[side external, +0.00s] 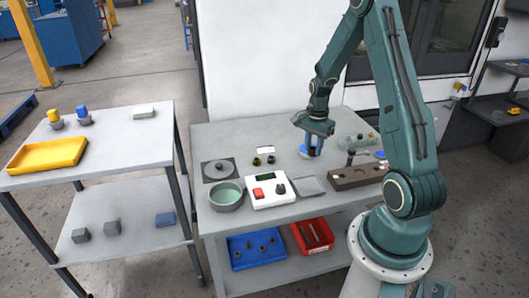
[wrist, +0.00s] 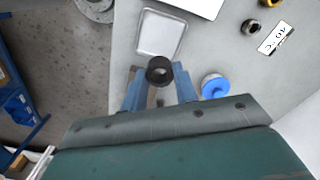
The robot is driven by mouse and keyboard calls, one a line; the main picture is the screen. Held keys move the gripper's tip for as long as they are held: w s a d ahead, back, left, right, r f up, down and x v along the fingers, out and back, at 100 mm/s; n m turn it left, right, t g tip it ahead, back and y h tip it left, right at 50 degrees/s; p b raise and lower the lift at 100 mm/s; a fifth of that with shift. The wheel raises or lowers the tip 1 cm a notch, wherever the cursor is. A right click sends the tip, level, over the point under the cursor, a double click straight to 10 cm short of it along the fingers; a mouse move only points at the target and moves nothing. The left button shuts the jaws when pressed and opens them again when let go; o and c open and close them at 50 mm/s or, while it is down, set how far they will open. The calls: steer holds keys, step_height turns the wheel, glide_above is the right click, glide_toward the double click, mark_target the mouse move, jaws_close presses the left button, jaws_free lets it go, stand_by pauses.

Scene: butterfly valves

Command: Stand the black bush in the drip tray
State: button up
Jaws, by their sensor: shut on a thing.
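The black bush (wrist: 160,70) is a short dark ring, held between the blue fingertips of my gripper (wrist: 160,84) in the wrist view. My gripper is shut on it, with the open bore facing the camera. The drip tray, a shallow grey square tray (side external: 308,186), lies near the bench's front edge. It also shows in the wrist view (wrist: 150,50), just beyond the bush, and looks empty.
A white control box (side external: 268,196) and a round pan of green liquid (side external: 226,197) stand left of the tray. A brown block (side external: 350,179) lies to its right. A blue-topped round part (wrist: 214,86) is close beside my gripper. Dark and brass bushes sit near a label card (wrist: 274,37).

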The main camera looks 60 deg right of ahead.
glide_above(308, 186)
step_height(308, 186, down, 11)
steer(key=shift+s+a+r, duration=0.1)
steer(key=shift+r, duration=0.1)
steer(key=shift+f, duration=0.1)
steer(key=shift+f, duration=1.8)
steer(key=shift+f, duration=0.15)
steer(key=o, duration=1)
step_height(308, 186, up, 12)
steer(key=shift+r, duration=0.2)
